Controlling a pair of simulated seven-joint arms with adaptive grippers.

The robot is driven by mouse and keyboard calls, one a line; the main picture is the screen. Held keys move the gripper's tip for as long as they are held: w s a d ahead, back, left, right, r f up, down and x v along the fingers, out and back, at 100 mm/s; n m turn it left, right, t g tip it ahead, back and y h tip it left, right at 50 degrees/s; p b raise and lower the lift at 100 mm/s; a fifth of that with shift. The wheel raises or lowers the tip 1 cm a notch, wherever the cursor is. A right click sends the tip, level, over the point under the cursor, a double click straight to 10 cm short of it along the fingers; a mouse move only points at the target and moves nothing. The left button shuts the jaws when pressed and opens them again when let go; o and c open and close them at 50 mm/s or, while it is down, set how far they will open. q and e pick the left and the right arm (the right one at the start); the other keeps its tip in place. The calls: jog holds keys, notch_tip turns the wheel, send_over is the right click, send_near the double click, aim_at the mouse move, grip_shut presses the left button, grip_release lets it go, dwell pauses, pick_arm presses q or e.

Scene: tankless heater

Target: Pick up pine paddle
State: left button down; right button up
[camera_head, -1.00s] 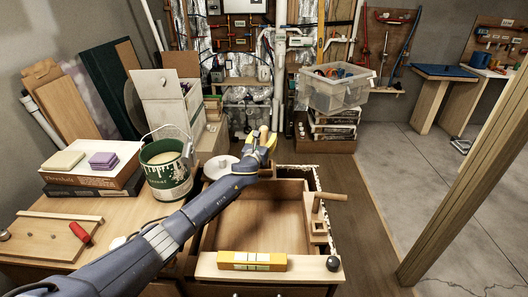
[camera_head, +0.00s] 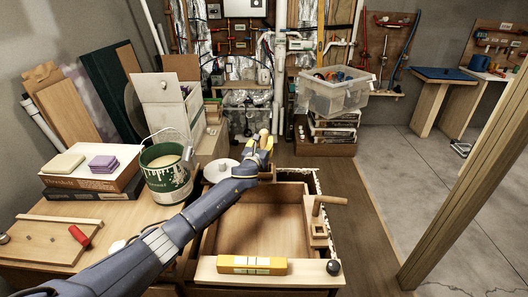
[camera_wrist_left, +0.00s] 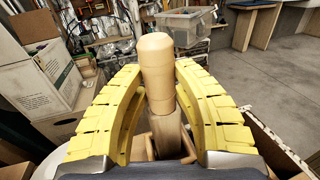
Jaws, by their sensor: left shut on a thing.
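The paddle's lower end is hidden by the gripper. My right gripper is not in view.
The open drawer (camera_head: 255,225) has a yellow level (camera_head: 250,265) on its front edge and a wooden tool (camera_head: 318,212) at its right. A green paint can (camera_head: 166,175) stands close to my left arm. A clear bin (camera_head: 337,92) is at the back.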

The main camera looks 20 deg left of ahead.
pick_arm(q)
jog(key=shift+r, duration=0.2)
notch_tip(320, 180, up, 20)
jog(key=shift+f, duration=0.15)
dwell(0.5)
dwell(0.5)
